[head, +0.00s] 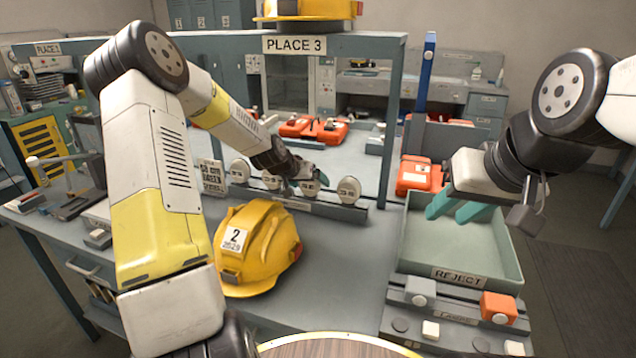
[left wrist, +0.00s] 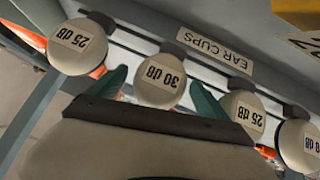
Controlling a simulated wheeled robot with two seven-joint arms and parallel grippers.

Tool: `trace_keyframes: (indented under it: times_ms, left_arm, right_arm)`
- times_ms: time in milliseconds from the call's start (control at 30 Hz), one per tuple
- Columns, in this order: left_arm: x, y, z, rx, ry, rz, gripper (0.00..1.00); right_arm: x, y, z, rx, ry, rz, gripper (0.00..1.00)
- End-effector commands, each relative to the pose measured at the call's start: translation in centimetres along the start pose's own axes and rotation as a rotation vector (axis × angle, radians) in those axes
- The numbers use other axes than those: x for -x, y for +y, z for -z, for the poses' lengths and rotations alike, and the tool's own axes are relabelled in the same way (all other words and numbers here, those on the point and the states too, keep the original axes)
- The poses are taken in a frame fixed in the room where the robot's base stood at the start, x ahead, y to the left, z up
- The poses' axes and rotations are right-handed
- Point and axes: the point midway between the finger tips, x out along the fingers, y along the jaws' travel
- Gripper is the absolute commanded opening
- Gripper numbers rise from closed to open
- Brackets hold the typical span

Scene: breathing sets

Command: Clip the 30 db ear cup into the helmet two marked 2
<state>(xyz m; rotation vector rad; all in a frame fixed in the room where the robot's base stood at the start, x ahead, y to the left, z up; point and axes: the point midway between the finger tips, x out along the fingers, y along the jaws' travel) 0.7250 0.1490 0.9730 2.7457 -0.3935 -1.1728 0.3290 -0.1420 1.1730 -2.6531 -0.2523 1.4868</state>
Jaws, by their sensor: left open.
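The 30 dB ear cup (left wrist: 160,80) is a pale round cup on the ear cup rack, second from the left in the left wrist view. My left gripper (left wrist: 162,92) is open, with one green finger on each side of this cup; whether they touch it I cannot tell. In the head view, my left gripper (head: 302,172) is at the rack and partly hides the cups. Helmet two (head: 262,245), yellow with a white label 2, sits on the table in front of the rack. My right gripper (head: 456,208) is open and empty above the reject tray.
The reject tray (head: 490,255) stands at the right. Orange cases (head: 312,130) lie behind the rack. Another yellow helmet (head: 305,10) is above the Place 3 sign (head: 295,45).

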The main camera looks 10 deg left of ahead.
Motion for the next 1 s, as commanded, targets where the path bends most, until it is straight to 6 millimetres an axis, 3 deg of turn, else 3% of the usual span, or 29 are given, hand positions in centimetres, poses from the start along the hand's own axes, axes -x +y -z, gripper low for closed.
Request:
trace_keyframes:
  times_ms: [267,600,633,867,1000]
  left_arm:
    - [-0.3,0.0,0.0,0.0,0.0,0.001,0.89]
    - [-0.3,0.0,0.0,0.0,0.0,0.001,0.23]
    - [-0.3,0.0,0.0,-0.001,0.001,0.001,0.2]
    - [-0.2,0.0,0.2,-0.001,0.002,0.001,0.2]
    - [0.9,0.3,1.4,-0.003,0.005,0.002,0.2]
  right_arm:
    - [0.0,0.0,0.0,0.0,0.0,0.0,0.36]
    - [0.0,0.0,0.0,0.0,0.0,0.0,0.36]
    - [0.0,0.0,0.0,0.0,0.0,0.0,0.36]
    - [0.0,0.0,0.0,0.0,0.0,0.0,0.36]
    - [0.0,0.0,0.0,0.0,0.0,0.0,0.36]
